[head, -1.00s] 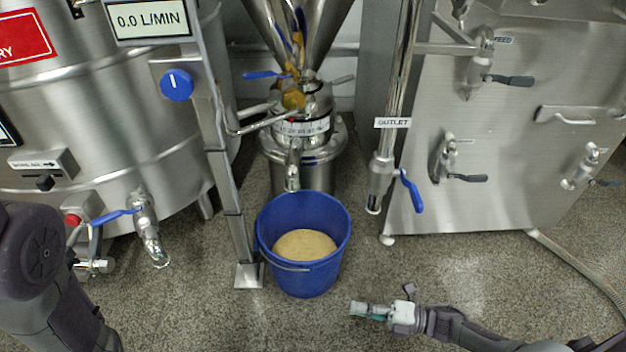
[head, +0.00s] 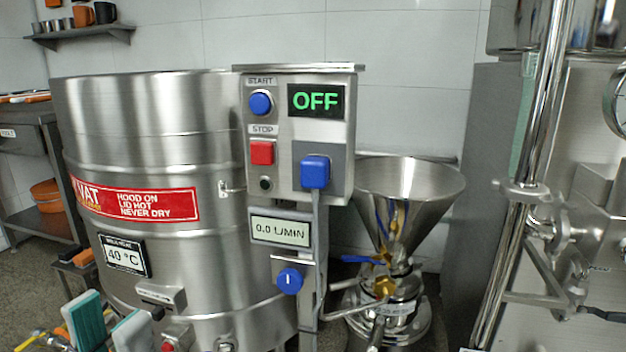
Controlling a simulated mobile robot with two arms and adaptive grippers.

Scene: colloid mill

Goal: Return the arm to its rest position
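My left gripper (head: 108,322) shows at the bottom left of the head view, in front of the lower part of the vat. Its two teal-and-white finger pads stand apart, with nothing visible between them. The rest of the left arm is mostly below the frame. My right gripper and arm are out of view. The colloid mill (head: 400,310) with its steel hopper (head: 412,190) stands right of centre, apart from my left gripper.
The steel vat (head: 150,120) fills the left. The control box (head: 300,130) reads OFF; the flow display (head: 281,232) below reads 0.0 L/MIN. A steel pipe (head: 530,150) and machine stand at right. A workbench (head: 30,125) and a wall shelf (head: 80,32) are at far left.

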